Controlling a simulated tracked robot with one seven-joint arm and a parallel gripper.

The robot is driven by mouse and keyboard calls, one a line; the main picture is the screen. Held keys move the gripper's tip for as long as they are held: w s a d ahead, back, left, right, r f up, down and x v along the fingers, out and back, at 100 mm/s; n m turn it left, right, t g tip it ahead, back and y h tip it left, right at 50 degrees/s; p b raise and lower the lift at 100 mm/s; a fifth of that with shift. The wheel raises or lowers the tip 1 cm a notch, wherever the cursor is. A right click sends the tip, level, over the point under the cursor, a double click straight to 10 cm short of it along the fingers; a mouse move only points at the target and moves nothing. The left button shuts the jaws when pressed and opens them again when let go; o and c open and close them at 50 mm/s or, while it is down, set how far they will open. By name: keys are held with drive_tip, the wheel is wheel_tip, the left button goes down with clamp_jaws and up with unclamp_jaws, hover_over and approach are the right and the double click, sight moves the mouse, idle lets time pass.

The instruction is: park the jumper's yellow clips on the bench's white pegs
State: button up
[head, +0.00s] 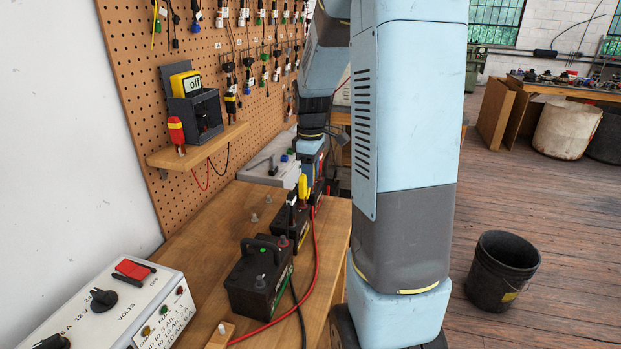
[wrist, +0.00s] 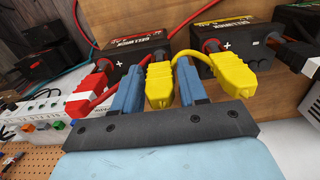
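In the wrist view, one yellow clip (wrist: 160,86) sits between the two blue fingers of my gripper (wrist: 159,88). Its front end meets a post of the red-topped battery (wrist: 122,45). Whether the fingers press on it I cannot tell. The other yellow clip (wrist: 232,74) is just right of the fingers, on the plus post of the yellow-topped battery (wrist: 218,38). A yellow cable (wrist: 197,22) runs between the clips. In the head view, a yellow clip (head: 303,187) stands below my gripper, whose fingers are unclear. A pale peg (head: 222,328) stands on a wooden block at the bench's front.
A red clip (wrist: 92,88) is close left of the fingers; a black clip (wrist: 300,55) is at the right. A black battery (head: 259,275), red and black cables and a charger box (head: 120,310) occupy the bench (head: 190,262). A small shelf (head: 197,148) is on the pegboard.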

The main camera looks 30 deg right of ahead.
drive_tip(key=c, duration=0.5)
drive_tip(key=shift+r, duration=0.1)
drive_tip(key=shift+r, duration=1.95)
